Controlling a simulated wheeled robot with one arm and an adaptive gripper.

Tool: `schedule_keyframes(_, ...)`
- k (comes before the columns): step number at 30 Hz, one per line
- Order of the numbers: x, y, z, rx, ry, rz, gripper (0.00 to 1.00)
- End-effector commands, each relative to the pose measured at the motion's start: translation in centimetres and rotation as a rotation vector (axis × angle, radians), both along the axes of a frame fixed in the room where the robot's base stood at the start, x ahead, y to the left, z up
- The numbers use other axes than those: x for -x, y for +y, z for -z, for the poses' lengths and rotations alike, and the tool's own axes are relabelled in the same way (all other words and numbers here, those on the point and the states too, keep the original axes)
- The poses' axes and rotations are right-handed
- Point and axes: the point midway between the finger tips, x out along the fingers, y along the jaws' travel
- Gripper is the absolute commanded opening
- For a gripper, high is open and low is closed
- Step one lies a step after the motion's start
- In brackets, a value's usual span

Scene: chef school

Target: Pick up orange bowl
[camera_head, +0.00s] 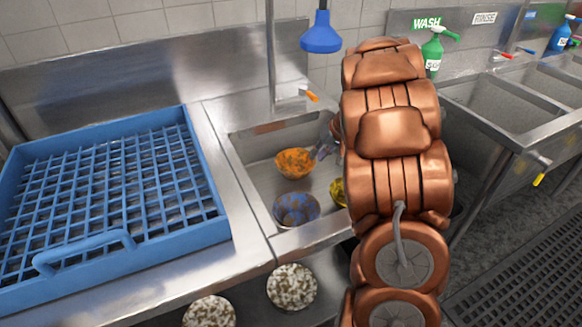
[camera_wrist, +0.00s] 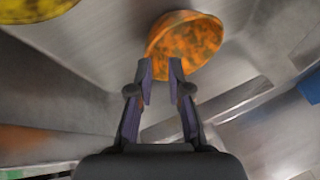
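The orange bowl (camera_head: 295,163), mottled with darker patches, sits in the sink basin near its back. In the wrist view the orange bowl (camera_wrist: 190,42) appears tilted, just beyond my fingertips. My gripper (camera_wrist: 161,72) is open, with a narrow gap between its two fingers. The near rim of the bowl is close to the fingertips; I cannot tell whether they touch or straddle it. In the head view my gripper (camera_head: 322,151) is at the bowl's right side, mostly hidden behind my copper-coloured arm.
A blue mottled bowl (camera_head: 296,209) and a partly hidden yellow bowl (camera_head: 338,192) share the sink (camera_head: 262,190). A blue dish rack (camera_head: 110,205) stands on the left counter. A blue spray head (camera_head: 321,38) hangs above. Two speckled round items (camera_head: 291,287) lie below the front edge.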

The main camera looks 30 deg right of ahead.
Motion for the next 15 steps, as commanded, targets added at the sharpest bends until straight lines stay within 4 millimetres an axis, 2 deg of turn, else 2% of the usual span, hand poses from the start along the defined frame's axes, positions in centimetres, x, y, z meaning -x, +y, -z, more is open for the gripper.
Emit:
schedule_keyframes(1,-0.3,-0.9,0.7,0.0,-0.01,0.009,0.18)
schedule_keyframes(5,-0.8,-2.0,1.2,0.005,-0.027,0.016,0.18)
schedule_keyframes(15,-2.2,-1.2,3.7,0.004,-0.027,0.01,0.18)
